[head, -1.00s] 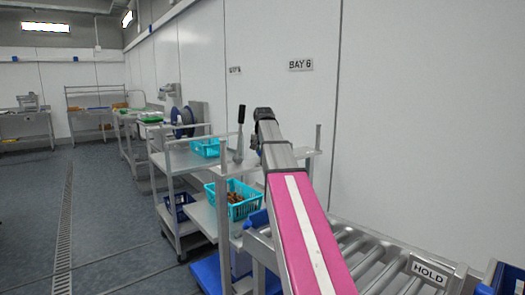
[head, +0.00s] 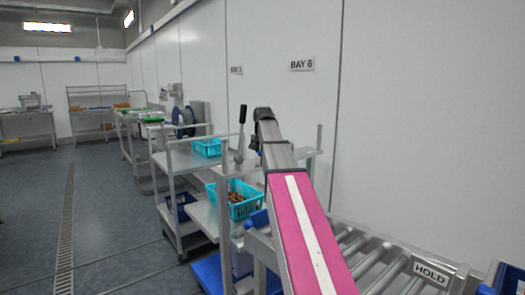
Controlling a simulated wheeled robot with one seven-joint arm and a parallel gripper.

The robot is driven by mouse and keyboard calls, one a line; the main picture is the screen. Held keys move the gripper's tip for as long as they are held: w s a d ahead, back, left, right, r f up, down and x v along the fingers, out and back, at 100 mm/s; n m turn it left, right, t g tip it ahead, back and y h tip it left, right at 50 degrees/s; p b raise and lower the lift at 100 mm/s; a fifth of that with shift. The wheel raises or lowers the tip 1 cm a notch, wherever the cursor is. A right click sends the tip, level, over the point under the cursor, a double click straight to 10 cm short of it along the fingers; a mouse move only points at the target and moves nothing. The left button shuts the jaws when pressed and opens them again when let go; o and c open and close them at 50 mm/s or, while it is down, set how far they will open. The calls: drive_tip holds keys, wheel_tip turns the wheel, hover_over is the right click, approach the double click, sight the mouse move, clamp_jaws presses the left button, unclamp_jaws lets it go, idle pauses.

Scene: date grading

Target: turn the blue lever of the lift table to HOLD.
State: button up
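No blue lever that I can make out is in view, and I cannot tell which structure is the lift table. A metal lever with a black grip (head: 242,116) stands upright, slightly tilted, at the near cart, just left of my arm. A HOLD sign (head: 432,272) is fixed at the front of the roller conveyor at the lower right. My pink and grey arm reaches up through the middle of the head view and ends in a dark joint. My gripper's fingers do not show.
Turquoise crates (head: 236,203) sit on a metal cart (head: 224,240) left of my arm; one holds brown items. The roller conveyor (head: 372,255) runs along the right wall. A blue bin (head: 509,280) is at the right edge. The floor (head: 115,210) at left is open.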

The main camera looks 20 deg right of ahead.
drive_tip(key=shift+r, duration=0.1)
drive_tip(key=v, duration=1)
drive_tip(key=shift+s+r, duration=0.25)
